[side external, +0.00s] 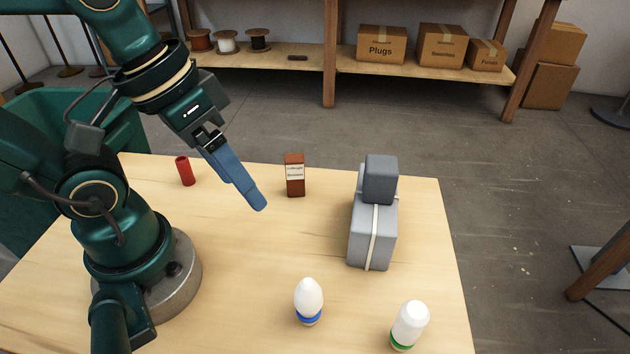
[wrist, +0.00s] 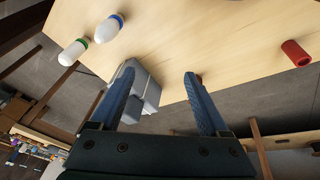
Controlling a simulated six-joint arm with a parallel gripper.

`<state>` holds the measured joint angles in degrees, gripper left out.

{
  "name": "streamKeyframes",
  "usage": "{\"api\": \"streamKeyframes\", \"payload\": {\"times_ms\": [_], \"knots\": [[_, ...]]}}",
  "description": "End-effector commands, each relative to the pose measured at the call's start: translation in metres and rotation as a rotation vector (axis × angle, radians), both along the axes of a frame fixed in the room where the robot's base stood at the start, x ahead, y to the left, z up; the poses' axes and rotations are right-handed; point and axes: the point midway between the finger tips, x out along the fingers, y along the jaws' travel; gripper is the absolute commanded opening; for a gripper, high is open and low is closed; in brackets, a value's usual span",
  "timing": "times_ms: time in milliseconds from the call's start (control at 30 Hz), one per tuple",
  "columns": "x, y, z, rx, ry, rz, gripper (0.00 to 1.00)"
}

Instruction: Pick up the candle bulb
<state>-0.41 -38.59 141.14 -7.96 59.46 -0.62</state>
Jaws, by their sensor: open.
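The candle bulb (side external: 308,300), white with a pointed top and a blue band at its base, stands upright near the front of the table. In the wrist view the candle bulb (wrist: 107,30) is at the upper left. My gripper (side external: 262,207) is in the air above the table, behind and to the left of the bulb and well apart from it. In the wrist view my gripper (wrist: 158,73) shows two blue fingers spread wide, with nothing between them.
A white cylindrical bulb with a green band (side external: 409,323) stands right of the candle bulb. Grey stacked blocks with a pale strap (side external: 372,232) stand behind them. A small brown box (side external: 294,175) and a red cylinder (side external: 185,171) are farther back. The table (side external: 235,280) is clear left of the candle bulb.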

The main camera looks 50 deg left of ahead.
Motion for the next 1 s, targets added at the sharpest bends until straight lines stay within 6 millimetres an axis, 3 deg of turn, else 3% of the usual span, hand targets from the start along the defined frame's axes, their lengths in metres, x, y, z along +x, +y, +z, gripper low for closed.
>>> {"api": "streamKeyframes", "payload": {"times_ms": [200,433,767,1000], "knots": [[-0.014,-0.029,-0.012,-0.193,0.353,0.085,0.79],[-0.015,-0.056,-0.015,-0.417,0.731,0.210,0.79],[0.010,-0.076,-0.021,-0.743,1.202,0.429,0.79],[0.032,-0.077,-0.041,-0.958,1.480,0.606,0.79]]}}
